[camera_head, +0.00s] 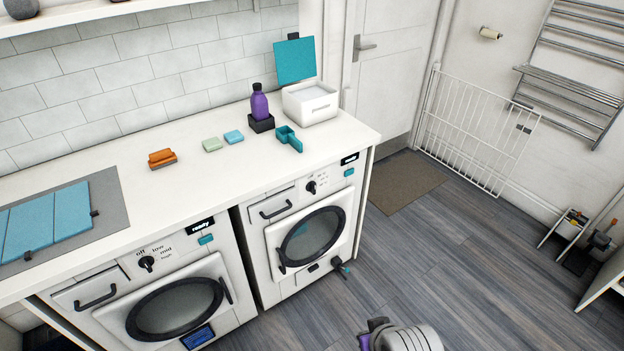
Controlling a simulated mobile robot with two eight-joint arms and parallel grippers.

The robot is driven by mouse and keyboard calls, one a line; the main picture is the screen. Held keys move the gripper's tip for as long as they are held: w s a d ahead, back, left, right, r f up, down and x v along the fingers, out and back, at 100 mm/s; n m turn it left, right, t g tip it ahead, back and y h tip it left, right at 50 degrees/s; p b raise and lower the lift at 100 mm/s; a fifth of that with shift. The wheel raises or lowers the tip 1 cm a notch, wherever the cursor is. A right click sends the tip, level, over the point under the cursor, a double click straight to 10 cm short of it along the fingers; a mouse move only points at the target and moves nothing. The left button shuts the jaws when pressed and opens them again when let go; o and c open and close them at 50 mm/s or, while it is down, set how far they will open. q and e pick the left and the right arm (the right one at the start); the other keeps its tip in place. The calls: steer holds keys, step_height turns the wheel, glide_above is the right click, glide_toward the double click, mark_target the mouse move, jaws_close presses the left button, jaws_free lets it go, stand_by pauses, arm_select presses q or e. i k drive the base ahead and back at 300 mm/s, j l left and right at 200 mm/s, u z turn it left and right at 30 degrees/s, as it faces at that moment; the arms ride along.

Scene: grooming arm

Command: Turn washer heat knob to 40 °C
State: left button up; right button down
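The washer (284,280) is the right one of two white front-loaders under the counter, with its round door shut. Its black heat knob (311,187) sits on the upper front panel, right of the drawer handle. Small marks are printed above and to the right of the knob. They are too small to read surely, and I cannot tell the knob's exact setting. A black display (349,159) and a teal button (349,172) lie further right.
The left machine (120,324) has its own knob (147,263) marked off, low, mid, high. A teal scoop (288,138), purple bottle (260,104) and open white box (311,104) stand on the counter.

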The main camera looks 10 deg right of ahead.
mark_target(311, 186)
steer(key=i+l+u, duration=0.25)
steer(key=i+l, duration=0.15)
steer(key=l, duration=0.25)
steer(key=i+l+u, duration=0.1)
steer(key=l, duration=0.3)
steer(key=i, duration=0.1)
